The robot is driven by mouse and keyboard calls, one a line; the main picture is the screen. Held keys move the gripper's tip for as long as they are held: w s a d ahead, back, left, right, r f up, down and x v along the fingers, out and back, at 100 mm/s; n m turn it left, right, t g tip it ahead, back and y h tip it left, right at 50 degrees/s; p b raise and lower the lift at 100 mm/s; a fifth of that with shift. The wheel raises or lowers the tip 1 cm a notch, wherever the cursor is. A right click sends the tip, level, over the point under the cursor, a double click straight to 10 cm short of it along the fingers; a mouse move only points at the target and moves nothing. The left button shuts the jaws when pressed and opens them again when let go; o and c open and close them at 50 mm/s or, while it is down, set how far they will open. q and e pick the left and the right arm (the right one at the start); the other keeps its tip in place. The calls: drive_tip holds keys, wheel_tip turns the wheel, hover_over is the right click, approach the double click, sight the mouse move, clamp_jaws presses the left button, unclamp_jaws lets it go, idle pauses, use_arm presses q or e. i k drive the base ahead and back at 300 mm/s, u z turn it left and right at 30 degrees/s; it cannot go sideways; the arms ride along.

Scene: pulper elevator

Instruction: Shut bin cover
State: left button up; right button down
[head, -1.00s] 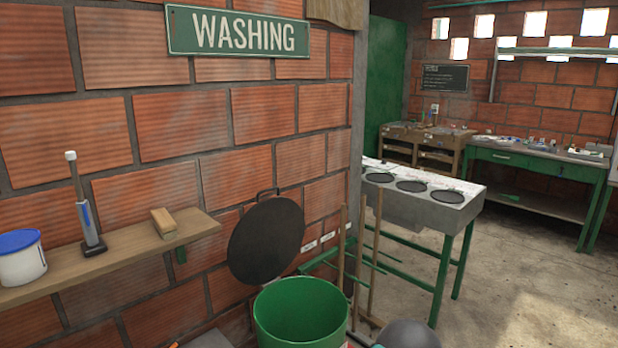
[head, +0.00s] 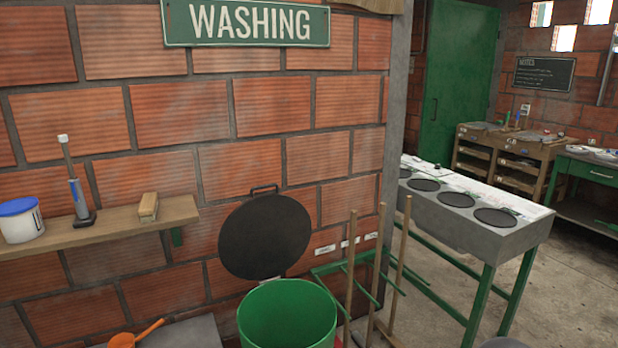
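The bin (head: 287,320) is a green round tub at the bottom middle of the head view. Its front and base are cut off by the frame edge. The bin cover (head: 265,238) is a dark round lid with a handle at its top edge. It stands raised and open behind the bin, close to the brick wall. Neither of my grippers is in view. A grey rounded shape at the bottom right edge is too cropped to identify.
A wooden shelf (head: 110,228) on the left wall holds a white tub with a blue lid (head: 20,220), an upright tool (head: 76,190) and a brush (head: 148,208). Wooden poles (head: 381,268) stand right of the bin. A table with round openings (head: 470,225) stands further right. An orange scoop (head: 135,337) lies lower left.

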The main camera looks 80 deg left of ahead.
sight(265, 236)
drive_tip(key=z, duration=0.85)
drive_tip(key=i, duration=0.25)
drive_tip(key=u, duration=2.4)
drive_tip(key=i, duration=0.15)
drive_tip(key=u, duration=2.25)
drive_tip(key=k, duration=0.6)
drive_tip(key=u, duration=0.3)
drive_tip(key=i, duration=1.9)
drive_tip(key=z, duration=0.3)
